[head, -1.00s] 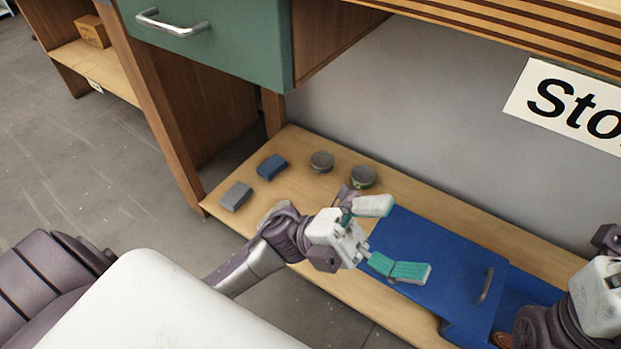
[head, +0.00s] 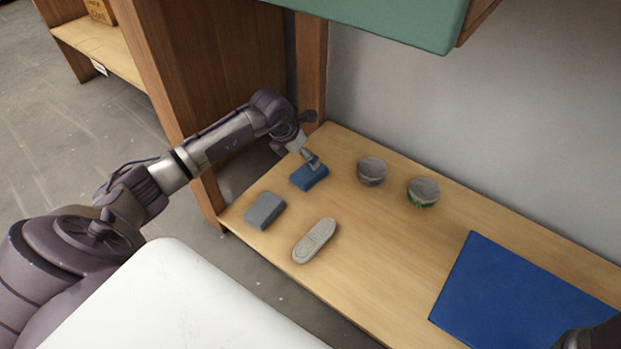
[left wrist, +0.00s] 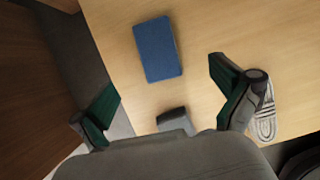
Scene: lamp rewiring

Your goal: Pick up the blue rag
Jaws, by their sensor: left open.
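The blue rag (head: 309,177), a small folded block, lies flat on the low wooden shelf near its left end. It also shows at the top of the left wrist view (left wrist: 158,49), with nothing on it. My left gripper (head: 311,160) is above the rag in the head view and hides part of its upper edge. In the left wrist view the green-padded fingers (left wrist: 165,80) are wide apart and empty, with the rag ahead of and between their tips. Contact with the rag is not visible.
A grey folded block (head: 265,211) and a grey oval item (head: 314,241) lie in front of the rag. Two round tins (head: 372,171) (head: 423,191) stand to its right. A blue lid (head: 520,290) lies further right. A wooden post (head: 311,70) rises behind.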

